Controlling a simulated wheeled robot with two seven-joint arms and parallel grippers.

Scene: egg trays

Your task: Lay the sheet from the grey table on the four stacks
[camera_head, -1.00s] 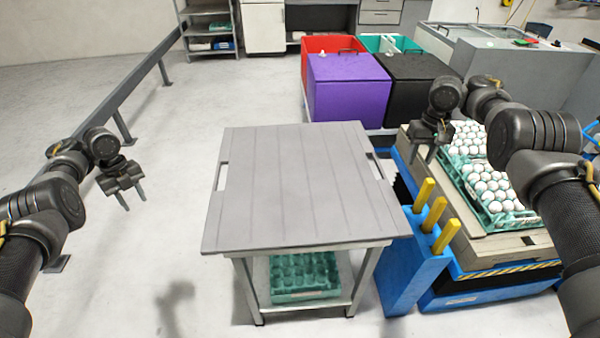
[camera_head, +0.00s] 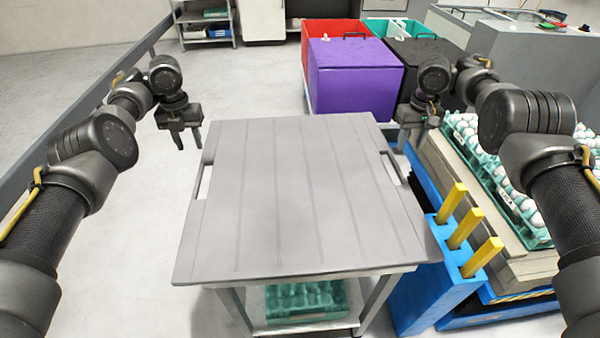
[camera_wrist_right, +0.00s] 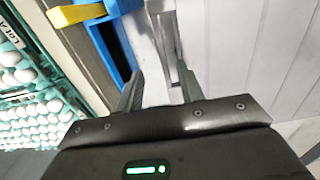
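The grey sheet (camera_head: 300,200), with faint grooves and a slot handle near each side edge, lies flat on the grey table (camera_head: 365,300). In the right wrist view its slotted edge (camera_wrist_right: 230,60) shows at the right. My left gripper (camera_head: 187,140) is open and empty, fingers down, just left of the sheet's far left corner. My right gripper (camera_head: 412,136) is open, at the sheet's right side near the far end; in the right wrist view its fingers (camera_wrist_right: 158,85) are apart near the slot. The egg tray stacks (camera_head: 515,195) at the right are partly hidden by my right arm.
A blue holder with yellow posts (camera_head: 462,230) stands between the table and the stacks. Purple (camera_head: 347,80) and black boxes stand behind the table. Green trays (camera_head: 300,298) lie on the table's lower shelf. The floor at left is clear beside a grey rail.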

